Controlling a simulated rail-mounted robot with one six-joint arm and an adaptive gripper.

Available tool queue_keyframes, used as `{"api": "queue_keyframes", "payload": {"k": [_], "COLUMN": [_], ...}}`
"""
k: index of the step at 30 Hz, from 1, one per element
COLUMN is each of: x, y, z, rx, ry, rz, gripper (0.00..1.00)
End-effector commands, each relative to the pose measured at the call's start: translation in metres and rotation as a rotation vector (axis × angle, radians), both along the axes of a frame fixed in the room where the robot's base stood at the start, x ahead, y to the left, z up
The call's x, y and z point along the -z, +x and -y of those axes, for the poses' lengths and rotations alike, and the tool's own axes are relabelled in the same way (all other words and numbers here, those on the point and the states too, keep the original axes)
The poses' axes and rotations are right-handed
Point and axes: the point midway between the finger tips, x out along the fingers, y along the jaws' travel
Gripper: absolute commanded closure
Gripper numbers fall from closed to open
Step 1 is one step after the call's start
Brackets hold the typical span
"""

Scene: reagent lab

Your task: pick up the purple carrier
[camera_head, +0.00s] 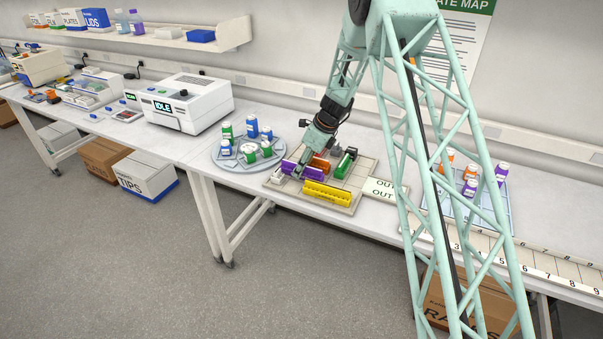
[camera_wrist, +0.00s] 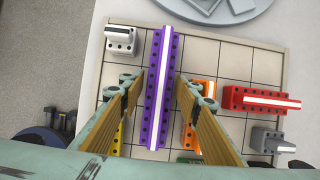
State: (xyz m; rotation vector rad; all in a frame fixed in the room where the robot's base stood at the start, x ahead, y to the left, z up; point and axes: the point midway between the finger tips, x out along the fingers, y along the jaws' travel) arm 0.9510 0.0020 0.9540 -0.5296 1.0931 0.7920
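The purple carrier (camera_head: 289,167) is a long bar with a pale stripe, lying on the beige gridded tray on the bench. In the wrist view the purple carrier (camera_wrist: 160,60) runs lengthwise up the middle. My gripper (camera_wrist: 159,88) is open, with one finger on each side of the carrier and a visible gap on both sides. In the head view my gripper (camera_head: 304,170) is down at the purple carrier and hides part of it. I cannot tell its exact height above the tray.
The beige tray (camera_wrist: 230,60) also holds an orange carrier (camera_head: 319,164), a yellow carrier (camera_head: 328,194), a red carrier (camera_wrist: 262,100), a grey block (camera_wrist: 270,140) and a grey-white block (camera_wrist: 121,40). A round rack (camera_head: 232,163) with several bottles stands just left of the tray.

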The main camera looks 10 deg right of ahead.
Motion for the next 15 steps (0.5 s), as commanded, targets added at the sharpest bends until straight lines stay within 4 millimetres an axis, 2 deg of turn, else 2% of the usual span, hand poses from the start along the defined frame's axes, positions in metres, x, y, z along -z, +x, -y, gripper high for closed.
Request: {"api": "queue_keyframes", "payload": {"k": [12, 15], "x": [0.0, 0.0], "y": [-0.0001, -0.0002], "z": [0.0002, 0.0002], "rx": [0.0, 0.0], "ry": [0.0, 0.0], "rz": [0.0, 0.0], "gripper": [0.69, 0.77]}}
